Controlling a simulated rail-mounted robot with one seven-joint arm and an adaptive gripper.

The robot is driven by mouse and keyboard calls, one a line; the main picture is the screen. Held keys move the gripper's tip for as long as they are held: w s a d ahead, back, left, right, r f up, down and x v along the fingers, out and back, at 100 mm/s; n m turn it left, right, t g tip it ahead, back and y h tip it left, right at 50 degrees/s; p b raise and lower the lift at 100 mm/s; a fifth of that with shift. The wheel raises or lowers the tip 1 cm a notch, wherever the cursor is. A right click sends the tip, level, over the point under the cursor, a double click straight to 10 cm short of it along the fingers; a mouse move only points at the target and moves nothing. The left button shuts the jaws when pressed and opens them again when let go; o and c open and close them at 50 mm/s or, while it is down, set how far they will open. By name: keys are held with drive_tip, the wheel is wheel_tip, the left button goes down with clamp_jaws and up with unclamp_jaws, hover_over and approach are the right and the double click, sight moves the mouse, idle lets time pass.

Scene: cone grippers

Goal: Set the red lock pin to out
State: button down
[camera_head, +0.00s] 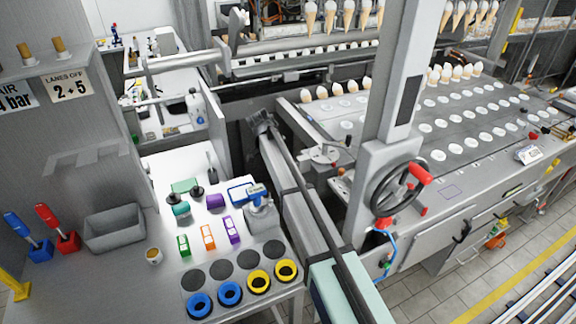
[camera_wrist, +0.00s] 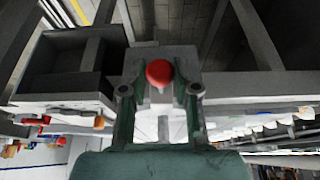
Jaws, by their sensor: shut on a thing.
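The red lock pin shows in the wrist view as a round red knob (camera_wrist: 159,72) in front of a grey metal block (camera_wrist: 160,56). My gripper (camera_wrist: 160,88), with green fingers, is shut on it, one finger on each side of the knob. The pin's shaft is hidden behind the knob and fingers, so I cannot tell whether the pin is in or out. In the head view I cannot make out the pin or my fingertips.
In the head view, a handwheel (camera_head: 398,190) with a red grip is on the machine post at right. A workbench (camera_head: 165,262) with coloured parts stands at left. In the wrist view, grey beams (camera_wrist: 255,82) flank the block, and a dark box-like recess (camera_wrist: 65,70) lies to its left.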

drive_tip(key=c, duration=0.9)
unclamp_jaws()
drive_tip(key=shift+r, duration=0.1)
drive_tip(key=v, duration=1.1)
drive_tip(key=shift+a+r, duration=0.1)
drive_tip(key=shift+r, duration=0.3)
